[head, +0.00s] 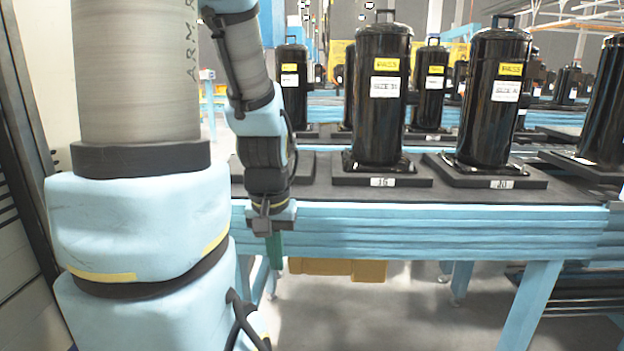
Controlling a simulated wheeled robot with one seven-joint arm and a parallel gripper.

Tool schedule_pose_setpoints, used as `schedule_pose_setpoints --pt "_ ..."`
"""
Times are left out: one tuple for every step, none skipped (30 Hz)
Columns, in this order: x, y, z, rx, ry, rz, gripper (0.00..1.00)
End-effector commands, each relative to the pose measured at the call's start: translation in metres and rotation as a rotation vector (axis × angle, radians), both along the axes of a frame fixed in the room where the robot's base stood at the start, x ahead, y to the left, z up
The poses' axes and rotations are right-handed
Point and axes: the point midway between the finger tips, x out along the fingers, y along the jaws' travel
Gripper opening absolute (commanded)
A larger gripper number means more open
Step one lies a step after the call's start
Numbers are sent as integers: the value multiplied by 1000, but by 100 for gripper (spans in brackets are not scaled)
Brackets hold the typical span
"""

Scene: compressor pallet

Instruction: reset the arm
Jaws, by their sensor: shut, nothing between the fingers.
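My arm reaches down from the upper left, in light blue, grey and black. My gripper (273,246) hangs at its end, pointing down in front of the blue table's left end. Its green fingertips are small in the view and look shut and empty. It touches none of the compressors.
Several more stand behind. A yellow box (335,268) is under the table. Floor in front is clear.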

Motion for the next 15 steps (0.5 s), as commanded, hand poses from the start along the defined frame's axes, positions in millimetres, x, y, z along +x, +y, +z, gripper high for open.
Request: schedule_pose_setpoints --pt "0 0 33 0 -1 0 0" --pt "0 0 43 0 -1 0 0" --pt "0 0 55 0 -1 0 0" --pt "0 0 64 0 -1 0 0" --pt "0 0 73 0 -1 0 0" --pt "0 0 85 0 -1 0 0" --pt "0 0 94 0 -1 0 0" --pt "0 0 102 0 -1 0 0" --pt "0 0 111 0 -1 0 0" --pt "0 0 118 0 -1 0 0" --pt "0 0 124 0 -1 0 0" --pt "0 0 130 0 -1 0 0" --pt "0 0 134 0 -1 0 0" --pt "0 0 138 0 -1 0 0" --pt "0 0 141 0 -1 0 0"
